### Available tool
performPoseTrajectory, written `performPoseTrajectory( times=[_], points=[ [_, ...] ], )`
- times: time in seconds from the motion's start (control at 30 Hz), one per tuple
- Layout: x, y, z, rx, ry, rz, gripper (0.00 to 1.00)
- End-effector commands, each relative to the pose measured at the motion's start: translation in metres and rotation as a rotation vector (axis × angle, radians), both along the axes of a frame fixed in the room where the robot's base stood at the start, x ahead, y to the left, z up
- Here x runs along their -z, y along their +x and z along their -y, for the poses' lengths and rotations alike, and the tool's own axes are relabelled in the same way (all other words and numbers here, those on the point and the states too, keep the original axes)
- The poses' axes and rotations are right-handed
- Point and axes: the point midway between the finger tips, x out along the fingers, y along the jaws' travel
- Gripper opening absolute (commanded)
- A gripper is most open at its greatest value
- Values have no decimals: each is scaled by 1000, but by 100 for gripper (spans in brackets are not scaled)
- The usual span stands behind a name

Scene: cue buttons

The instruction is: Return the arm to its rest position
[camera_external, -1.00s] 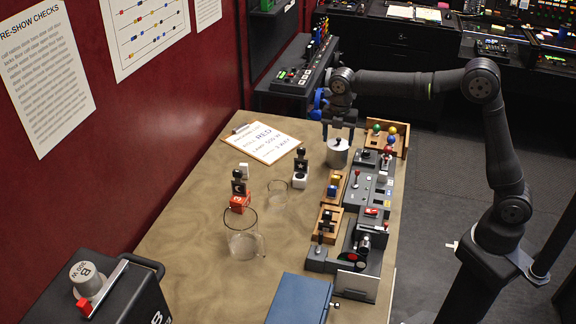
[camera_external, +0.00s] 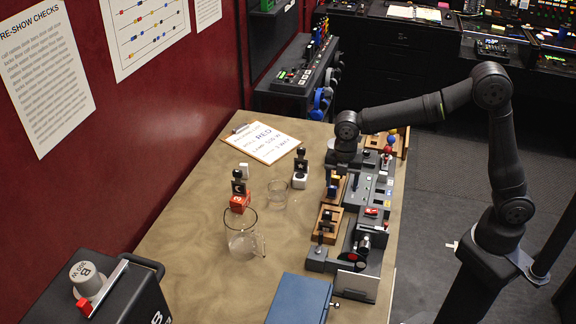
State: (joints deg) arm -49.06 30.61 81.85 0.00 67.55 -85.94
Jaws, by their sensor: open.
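My gripper (camera_external: 342,157) hangs below my wrist at the far end of the table, beside the row of control panels. It is small and dark here, and its fingertips are hard to make out. It is open, and I see nothing held in it. My forearm reaches in from the right at a raised height. The silver lidded pot is not visible now; my wrist and gripper cover that spot.
The table (camera_external: 190,235) holds a clipboard (camera_external: 262,143), a glass jug (camera_external: 241,240), a small glass (camera_external: 278,191), stamps on a red block (camera_external: 240,203) and a white block (camera_external: 300,181), a lever panel (camera_external: 362,205) and a blue box (camera_external: 299,300).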

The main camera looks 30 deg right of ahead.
Motion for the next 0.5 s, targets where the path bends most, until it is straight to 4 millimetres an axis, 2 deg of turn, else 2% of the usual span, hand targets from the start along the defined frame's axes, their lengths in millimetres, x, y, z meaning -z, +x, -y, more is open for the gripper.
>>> performPoseTrajectory(
  times=[0.2,0.5],
  points=[
    [15,-9,-24,-2,0,0,67],
    [19,-11,-31,0,1,1,67]
  ],
)
